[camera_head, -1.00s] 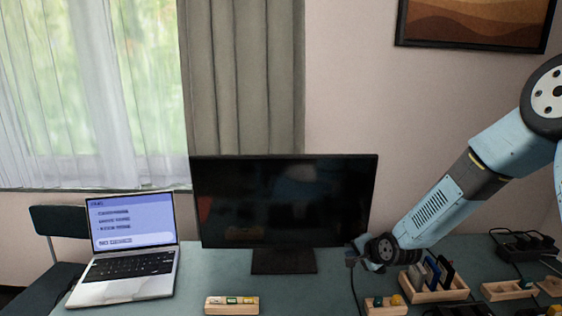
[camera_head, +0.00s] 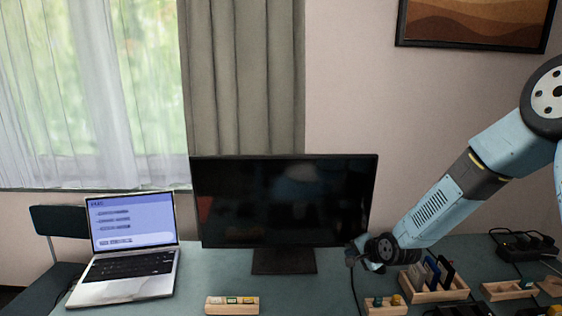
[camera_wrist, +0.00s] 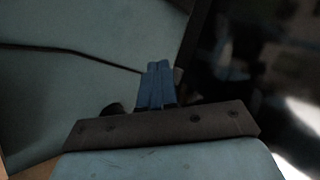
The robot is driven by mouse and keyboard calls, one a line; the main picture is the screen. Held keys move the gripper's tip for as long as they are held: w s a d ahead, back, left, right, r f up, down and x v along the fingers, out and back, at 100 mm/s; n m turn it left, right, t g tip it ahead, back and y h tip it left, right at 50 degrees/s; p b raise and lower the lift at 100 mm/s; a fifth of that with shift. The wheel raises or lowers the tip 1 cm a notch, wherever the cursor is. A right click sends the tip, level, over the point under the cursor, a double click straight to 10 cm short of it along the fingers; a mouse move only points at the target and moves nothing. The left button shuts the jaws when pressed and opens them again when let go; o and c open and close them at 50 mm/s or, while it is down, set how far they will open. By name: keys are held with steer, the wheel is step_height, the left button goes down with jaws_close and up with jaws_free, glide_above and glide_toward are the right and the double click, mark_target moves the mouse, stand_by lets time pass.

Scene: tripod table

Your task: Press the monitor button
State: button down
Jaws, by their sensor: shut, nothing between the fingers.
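The monitor (camera_head: 285,200) stands upright on its stand (camera_head: 284,262) at the middle of the table, and its screen is dark. In the wrist view the dark monitor (camera_wrist: 255,65) fills the right side. My gripper (camera_wrist: 158,68) is shut and empty, its two blue fingers side by side, with the tips close to the monitor's edge. In the head view my gripper (camera_head: 352,254) is at the monitor's lower right corner. The button itself is not discernible, and I cannot tell whether the fingertips touch the monitor.
An open laptop (camera_head: 128,250) stands on the table at the left. A wooden block with small items (camera_head: 232,306) lies in front of the monitor. A wooden rack (camera_head: 433,292) and a small wooden holder (camera_head: 386,307) are below my arm. A cable (camera_wrist: 70,49) runs across the table.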

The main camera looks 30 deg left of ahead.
steer(key=shift+w+a, duration=0.2)
steer(key=shift+w, duration=0.2)
steer(key=shift+w+a, duration=0.1)
steer(key=shift+w, duration=0.05)
stand_by(0.4)
steer(key=shift+s+d, duration=0.3)
steer(key=shift+s, duration=0.25)
stand_by(0.3)
steer(key=shift+s+d, duration=0.55)
steer(key=shift+s, duration=0.3)
steer(key=shift+s+d, duration=0.5)
steer(key=shift+s, duration=0.35)
steer(key=shift+s+d, duration=0.55)
steer(key=shift+s, duration=0.3)
steer(key=shift+r, duration=0.1)
